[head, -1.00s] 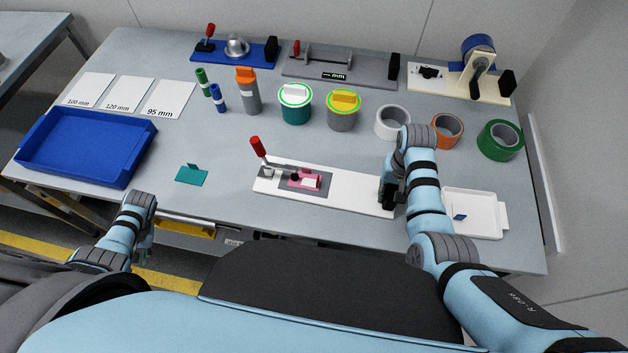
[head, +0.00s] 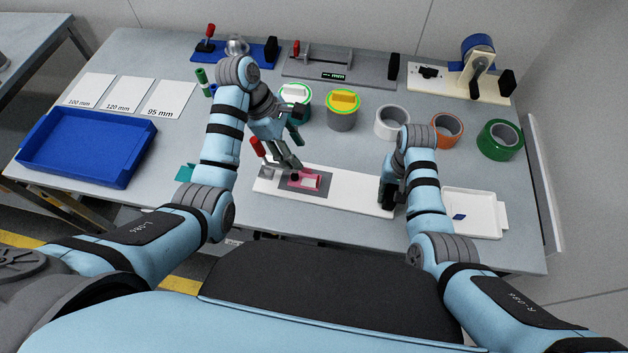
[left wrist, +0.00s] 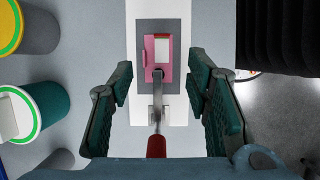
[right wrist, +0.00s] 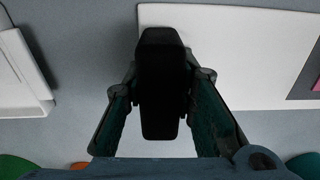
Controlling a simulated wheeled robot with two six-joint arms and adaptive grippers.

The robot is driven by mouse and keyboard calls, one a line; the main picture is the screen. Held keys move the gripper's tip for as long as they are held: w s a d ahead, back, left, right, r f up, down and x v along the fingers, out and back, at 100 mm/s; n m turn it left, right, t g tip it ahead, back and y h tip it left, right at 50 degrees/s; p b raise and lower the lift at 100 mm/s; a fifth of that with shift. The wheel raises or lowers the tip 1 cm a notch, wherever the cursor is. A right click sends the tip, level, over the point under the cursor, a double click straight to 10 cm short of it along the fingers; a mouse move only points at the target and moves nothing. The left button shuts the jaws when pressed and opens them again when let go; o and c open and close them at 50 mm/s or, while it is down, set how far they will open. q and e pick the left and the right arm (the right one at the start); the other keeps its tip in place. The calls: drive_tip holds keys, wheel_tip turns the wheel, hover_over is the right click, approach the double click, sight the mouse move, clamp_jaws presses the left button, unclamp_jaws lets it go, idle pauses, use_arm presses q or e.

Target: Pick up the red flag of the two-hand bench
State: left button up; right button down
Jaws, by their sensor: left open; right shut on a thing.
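The white two-hand bench (head: 350,196) lies on the table. A pinkish-red piece (head: 306,180) with a white top sits in its grey recess; it also shows in the left wrist view (left wrist: 151,60). A clamp with a red handle (head: 257,146) reaches over that piece's edge. My left gripper (head: 288,148) is open above the clamp; in the left wrist view the red handle (left wrist: 156,146) shows between its fingers, not held. My right gripper (right wrist: 160,90) is shut on the black block (right wrist: 162,60) at the bench's right end.
A white tray (head: 488,226) with a blue flag (head: 459,217) is right of the bench. A teal flag (head: 185,172) lies left, partly behind my left arm. Lidded tubs (head: 342,115) and tape rolls (head: 392,121) stand behind. A blue tray (head: 60,170) is at far left.

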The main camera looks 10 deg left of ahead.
sight(315, 184)
use_arm(q)
drive_tip(key=x, duration=1.2)
drive_tip(key=shift+s+d, duration=0.15)
drive_tip(key=shift+d, duration=0.1)
drive_tip(key=shift+r, duration=0.1)
drive_tip(key=c, duration=0.8)
